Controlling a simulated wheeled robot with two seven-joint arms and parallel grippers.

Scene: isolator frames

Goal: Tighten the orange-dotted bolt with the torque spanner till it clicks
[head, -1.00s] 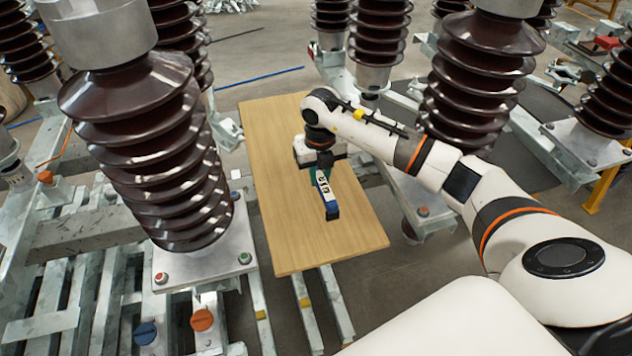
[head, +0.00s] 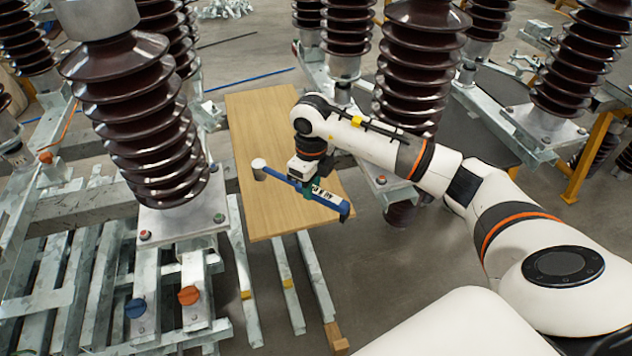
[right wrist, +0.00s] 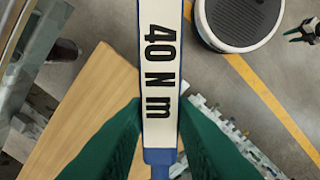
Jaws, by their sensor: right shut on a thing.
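The torque spanner (head: 325,194), blue with a white label, is in my right gripper (head: 306,186). It is held above the wooden board, slanting from upper left to lower right. A silver cylinder (head: 259,169) shows at its left end; I cannot tell whether it is part of the spanner. In the right wrist view the label (right wrist: 159,70) reads "40 N m", between green fingers. The near insulator's base plate has a red-dotted bolt (head: 145,235) and a green-dotted bolt (head: 218,217). A bolt with a reddish or orange dot (head: 381,180) is right of the board. My left gripper is out of view.
The wooden board (head: 262,120) lies across metal rails. Tall brown ribbed insulators (head: 140,110) stand to the left, behind and to the right. An orange knob (head: 188,295) and a blue knob (head: 136,308) sit at the lower left. Bare floor (head: 275,330) shows between the rails.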

